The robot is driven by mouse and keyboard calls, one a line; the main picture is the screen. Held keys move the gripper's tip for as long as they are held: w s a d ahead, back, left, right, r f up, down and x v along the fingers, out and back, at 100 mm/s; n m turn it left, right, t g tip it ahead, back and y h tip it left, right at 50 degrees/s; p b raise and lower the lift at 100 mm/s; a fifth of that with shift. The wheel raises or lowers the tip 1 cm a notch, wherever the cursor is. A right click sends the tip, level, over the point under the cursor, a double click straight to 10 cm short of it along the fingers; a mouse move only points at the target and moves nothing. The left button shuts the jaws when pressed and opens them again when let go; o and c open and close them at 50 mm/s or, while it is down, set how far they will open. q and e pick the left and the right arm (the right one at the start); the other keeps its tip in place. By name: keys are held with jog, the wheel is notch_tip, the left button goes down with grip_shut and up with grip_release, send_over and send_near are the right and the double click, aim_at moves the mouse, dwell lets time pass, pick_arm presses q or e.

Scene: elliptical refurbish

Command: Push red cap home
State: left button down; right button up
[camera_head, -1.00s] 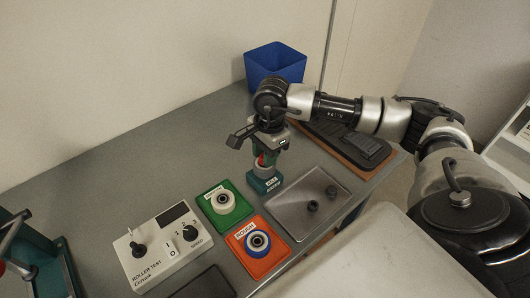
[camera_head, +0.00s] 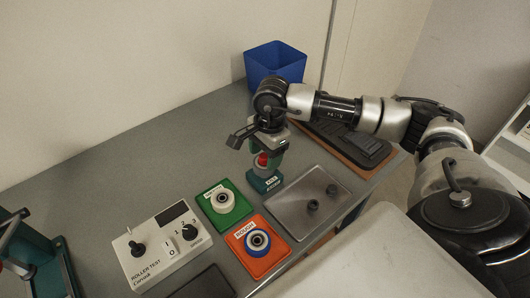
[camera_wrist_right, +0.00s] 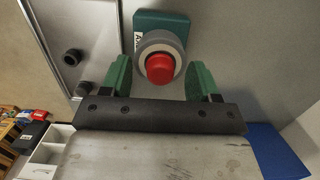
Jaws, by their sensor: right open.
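The red cap (camera_head: 262,160) sits on top of a pale roller with a grey rim, which stands upright on a teal block (camera_head: 265,183) with a white label. My right gripper (camera_head: 266,152) is over the block and points down. In its wrist view its green fingers (camera_wrist_right: 159,75) are apart, one on each side of the red cap, and hold nothing. Whether the cap is fully seated cannot be told. My left gripper is not in view.
A green pad (camera_head: 226,218) and an orange pad (camera_head: 274,261) each hold a roller. A metal tray (camera_head: 292,218) with two dark small parts lies to the right. A roller test box (camera_head: 150,262) stands front left, a blue bin (camera_head: 275,60) at the back.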

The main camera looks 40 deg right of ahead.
notch_tip(320, 180, up, 11)
jog(key=d+b, duration=0.1)
jog(key=b, duration=0.1)
jog(key=shift+d, duration=0.15)
jog(key=shift+f, duration=0.15)
dwell(0.4)
